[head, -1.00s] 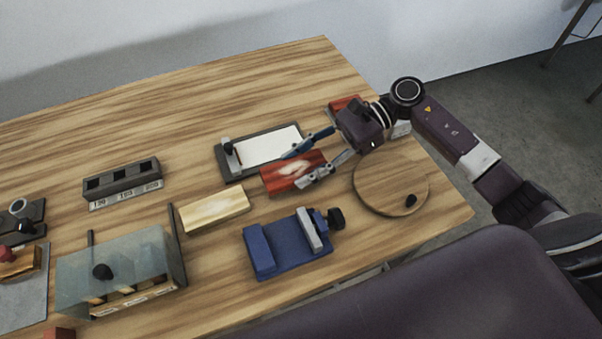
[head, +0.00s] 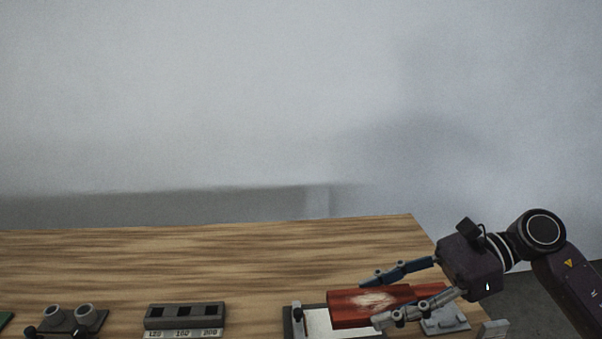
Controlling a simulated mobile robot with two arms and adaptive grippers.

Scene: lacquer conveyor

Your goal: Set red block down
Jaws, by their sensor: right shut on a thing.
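The red block (head: 350,309) has a pale worn patch on its top and shows at the lower right of the head view. My right gripper (head: 371,303) is shut on it, with one finger along the far side and one along the near side. The block overlaps the right part of a dark-framed tray with a white sheet (head: 318,322). I cannot tell whether the block touches the tray or is held above it. My left gripper is not in view.
A dark grey holder with numbered slots (head: 184,314) stands left of the tray. A grey stand with two round cups (head: 70,317) is farther left. The wooden table (head: 230,255) is clear toward the back, before the wall. The near table area is out of view.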

